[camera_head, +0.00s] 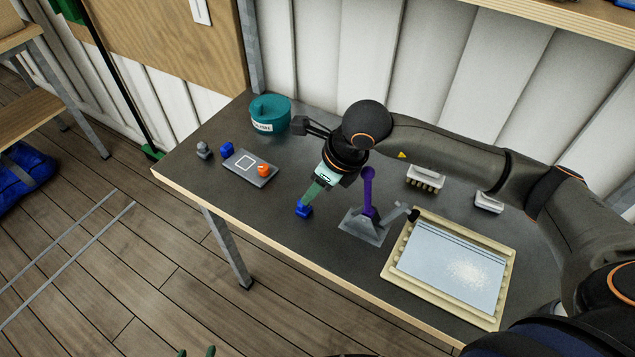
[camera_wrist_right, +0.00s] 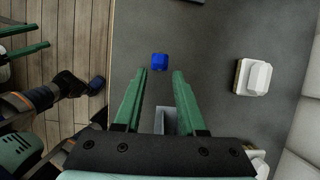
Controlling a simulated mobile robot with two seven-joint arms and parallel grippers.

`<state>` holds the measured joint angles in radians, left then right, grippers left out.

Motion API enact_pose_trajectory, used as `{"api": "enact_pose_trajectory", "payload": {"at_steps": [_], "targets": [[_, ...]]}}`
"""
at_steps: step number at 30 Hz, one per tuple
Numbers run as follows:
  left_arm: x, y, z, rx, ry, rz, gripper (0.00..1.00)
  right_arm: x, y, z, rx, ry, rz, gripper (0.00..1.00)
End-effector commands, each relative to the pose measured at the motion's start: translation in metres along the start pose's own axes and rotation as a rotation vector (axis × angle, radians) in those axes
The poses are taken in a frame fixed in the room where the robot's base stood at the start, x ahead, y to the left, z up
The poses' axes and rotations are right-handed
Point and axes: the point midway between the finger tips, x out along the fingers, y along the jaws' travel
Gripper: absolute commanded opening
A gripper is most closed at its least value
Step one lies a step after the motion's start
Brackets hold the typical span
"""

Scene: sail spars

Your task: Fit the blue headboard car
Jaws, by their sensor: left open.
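A small blue block (camera_head: 303,210), which looks like the headboard car, is on the dark bench near its front edge. My right gripper (camera_head: 312,196) is right above it, fingers pointing down. In the right wrist view the same blue block (camera_wrist_right: 160,62) shows just past the spread green fingertips (camera_wrist_right: 160,72), with nothing seen between them. A purple upright piece (camera_head: 368,190) stands on a grey base plate (camera_head: 362,228) right of the gripper. My left gripper (camera_head: 196,351) shows only as two separate green tips at the bottom edge, away from the bench.
A grey plate (camera_head: 240,173) holds an orange piece (camera_head: 263,170); another blue piece (camera_head: 227,148) and a grey piece (camera_head: 204,150) lie nearby. A teal tin (camera_head: 270,113) stands behind. A cream-framed tray (camera_head: 390,270) and two white brush-like blocks (camera_head: 427,173) (camera_head: 489,202) lie right.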

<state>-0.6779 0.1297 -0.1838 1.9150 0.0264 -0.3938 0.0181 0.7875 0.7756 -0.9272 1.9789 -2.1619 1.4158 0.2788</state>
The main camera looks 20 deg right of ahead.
Motion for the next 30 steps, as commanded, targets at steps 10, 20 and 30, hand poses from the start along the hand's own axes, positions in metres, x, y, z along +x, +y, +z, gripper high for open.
{"api": "enact_pose_trajectory", "payload": {"at_steps": [10,20,30], "targets": [[0.025,-0.002,0.028,0.0,-0.003,0.0,0.64,0.049,0.0,-0.002,0.0,-0.001,0.0,0.4],[0.028,-0.002,0.032,0.001,-0.004,0.0,0.64,0.054,0.0,0.0,0.0,0.0,0.0,0.29],[0.028,-0.002,0.032,0.002,-0.003,0.0,0.64,0.054,0.0,0.0,0.0,0.0,0.0,0.0]]}}
